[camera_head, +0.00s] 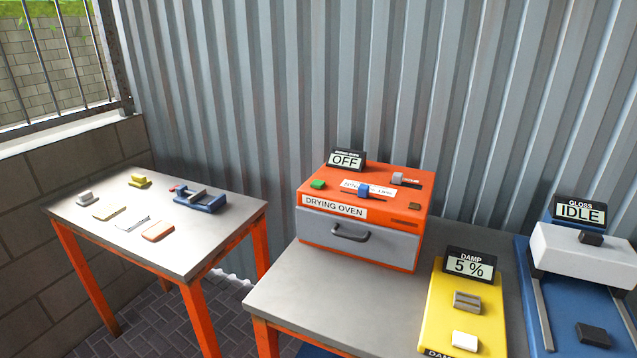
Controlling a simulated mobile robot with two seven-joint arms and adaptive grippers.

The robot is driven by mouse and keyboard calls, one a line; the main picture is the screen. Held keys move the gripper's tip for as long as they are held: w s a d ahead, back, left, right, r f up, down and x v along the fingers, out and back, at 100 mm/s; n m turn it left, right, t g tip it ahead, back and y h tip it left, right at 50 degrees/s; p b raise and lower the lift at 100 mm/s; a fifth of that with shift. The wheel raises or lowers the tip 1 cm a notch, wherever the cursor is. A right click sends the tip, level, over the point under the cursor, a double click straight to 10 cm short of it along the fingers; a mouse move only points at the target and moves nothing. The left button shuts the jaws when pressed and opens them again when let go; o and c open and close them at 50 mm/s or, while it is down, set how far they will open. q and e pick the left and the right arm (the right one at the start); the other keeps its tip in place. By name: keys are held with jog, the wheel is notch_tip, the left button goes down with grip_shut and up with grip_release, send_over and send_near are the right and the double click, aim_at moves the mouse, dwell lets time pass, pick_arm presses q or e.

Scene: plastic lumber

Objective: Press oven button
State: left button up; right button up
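The orange drying oven (414,228) stands at the back of the near grey table, with its grey front drawer (358,236) closed. A green button (318,184) sits on the left of its top. A blue slider knob (364,189) and a grey slider knob (397,178) are also on the top, with a small brown piece at the front right corner. The display (345,160) at the back of the oven reads OFF. Neither of my grippers shows in the head view.
A yellow damp meter (444,301) reading 5 % and a blue gloss device (519,291) reading IDLE stand to the right. The near table (320,299) is clear in front of the oven. A side table (183,240) at left holds small tools and blocks. A corrugated wall (300,80) stands behind.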

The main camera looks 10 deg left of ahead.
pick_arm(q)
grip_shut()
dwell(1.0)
